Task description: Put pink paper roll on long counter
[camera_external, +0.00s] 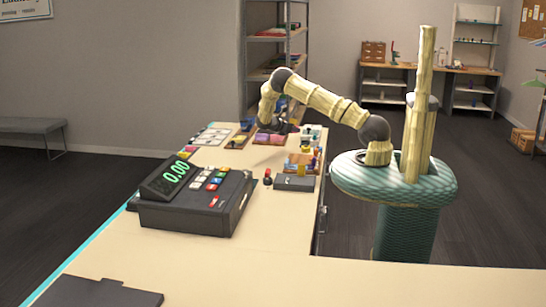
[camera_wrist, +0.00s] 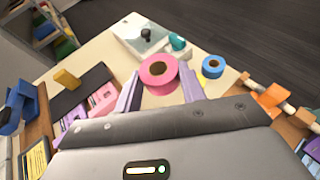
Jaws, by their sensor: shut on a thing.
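The pink paper roll (camera_wrist: 158,71), a ring with a dark core, shows in the wrist view between the two pale purple fingers of my gripper (camera_wrist: 160,90). My gripper is shut on it. The long counter (camera_wrist: 98,57) lies beneath; I cannot tell whether the roll touches it. In the external view my gripper (camera_external: 284,119) is low over the far part of the long counter (camera_external: 250,232). The roll cannot be made out there.
In the wrist view, a blue tape roll (camera_wrist: 213,67) and a clear tray (camera_wrist: 140,38) are beyond the pink roll. A yellow block (camera_wrist: 66,79) and a dark tray (camera_wrist: 85,92) with pink pieces lie left. A cash register (camera_external: 195,195) stands on the nearer counter.

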